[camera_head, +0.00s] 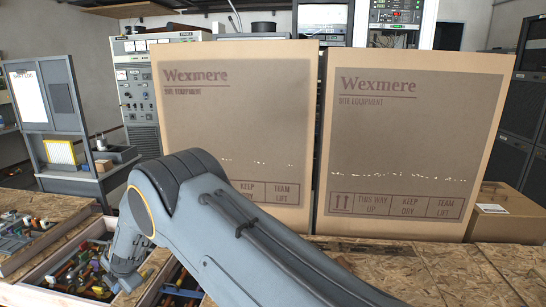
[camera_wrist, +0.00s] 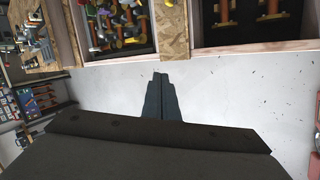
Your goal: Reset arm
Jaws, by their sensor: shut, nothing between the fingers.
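My gripper (camera_wrist: 160,80) shows in the wrist view as dark fingers pressed together, with nothing between them. It points over a pale, speckled floor, with the wooden edge of a parts bin just beyond the fingertips. In the head view my grey arm crosses the lower middle and bends down at the left. The gripper's fingertips cannot be made out there.
Two large Wexmere cardboard boxes, a left one (camera_head: 235,130) and a right one (camera_head: 410,150), stand behind my arm. Wooden bins (camera_head: 75,270) of loose coloured parts lie at lower left. A smaller carton (camera_head: 495,212) is at right. Grey equipment racks stand behind.

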